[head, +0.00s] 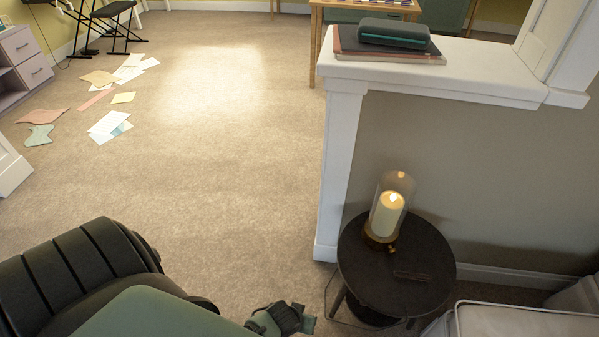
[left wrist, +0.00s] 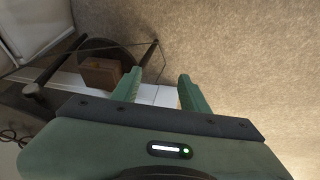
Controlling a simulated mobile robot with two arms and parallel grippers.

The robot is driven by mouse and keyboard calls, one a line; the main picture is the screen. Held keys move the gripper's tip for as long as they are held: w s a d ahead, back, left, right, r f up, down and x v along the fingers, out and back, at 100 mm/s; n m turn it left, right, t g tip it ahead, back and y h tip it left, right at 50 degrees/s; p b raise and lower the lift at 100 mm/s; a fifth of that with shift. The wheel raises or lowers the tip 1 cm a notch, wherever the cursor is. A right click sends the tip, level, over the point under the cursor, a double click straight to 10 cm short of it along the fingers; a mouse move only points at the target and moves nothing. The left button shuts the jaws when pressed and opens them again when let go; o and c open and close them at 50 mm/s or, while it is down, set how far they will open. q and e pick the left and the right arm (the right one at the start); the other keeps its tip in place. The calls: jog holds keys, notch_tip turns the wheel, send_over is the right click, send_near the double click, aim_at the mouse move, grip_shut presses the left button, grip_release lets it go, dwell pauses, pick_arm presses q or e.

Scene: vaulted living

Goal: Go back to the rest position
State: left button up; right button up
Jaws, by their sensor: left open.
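My left arm comes in from the lower left of the head view. My left gripper (head: 286,320) is partly in view at the bottom edge, left of the small round black table (head: 428,262). In the left wrist view my left gripper (left wrist: 162,82) has its two green fingers apart, with nothing between them. My right gripper is in neither view.
A lit candle under a glass dome (head: 387,213) stands on the black table, with a thin dark object (head: 412,276) beside it. A white-topped half wall (head: 440,75) rises behind. Loose papers (head: 108,125) lie at left; the middle carpet is clear.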

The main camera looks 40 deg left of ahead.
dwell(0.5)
pick_arm(q)
jog(key=s+f+m+g, duration=0.1)
jog(key=s+f+m, duration=0.2)
jog(key=s, duration=0.9)
jog(key=s+a+f+m+g+p, duration=0.1)
jog(key=s+f+m+g, duration=0.1)
jog(key=s+f, duration=0.7)
jog(key=s+m, duration=0.1)
jog(key=s, duration=0.3)
jog(key=shift+s+a+f+m, duration=0.15)
jog(key=shift+a+m, duration=0.1)
jog(key=shift+m, duration=0.05)
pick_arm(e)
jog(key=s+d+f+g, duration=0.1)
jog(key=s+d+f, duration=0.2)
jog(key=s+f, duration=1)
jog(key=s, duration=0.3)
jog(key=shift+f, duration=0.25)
